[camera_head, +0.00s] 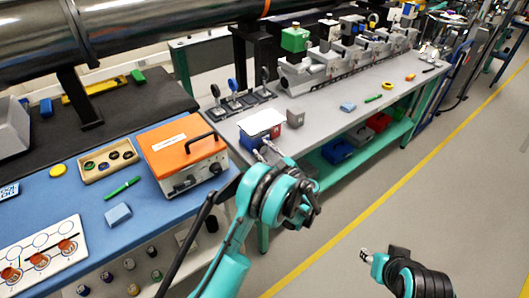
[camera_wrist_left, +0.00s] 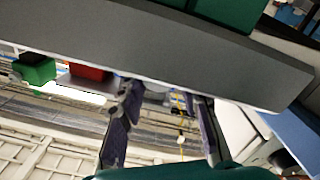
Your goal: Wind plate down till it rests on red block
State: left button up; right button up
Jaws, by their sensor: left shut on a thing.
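In the head view a white plate (camera_head: 262,123) sits near the front edge of the grey bench, over a small blue stand (camera_head: 248,141). A little red shows beneath the plate, but I cannot make out the red block's outline or any gap above it. My left gripper (camera_head: 270,152) is right in front of the stand, shut on a small part there that its fingers hide, seemingly the stand's knob. In the left wrist view its two fingers (camera_wrist_left: 165,100) reach to the bench edge. My right gripper (camera_head: 366,256) is over the floor, apart from everything, its jaws too small to judge.
A grey block (camera_head: 295,116) stands right of the plate. Black-based optics mounts (camera_head: 235,100) are behind. An orange-lidded case (camera_head: 184,148) sits on the blue mat to the left. The floor to the right is clear.

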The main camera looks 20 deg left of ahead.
pick_arm(q)
jog(key=shift+n, duration=1)
jog(key=o, duration=1.2)
jog(key=shift+c, duration=0.2)
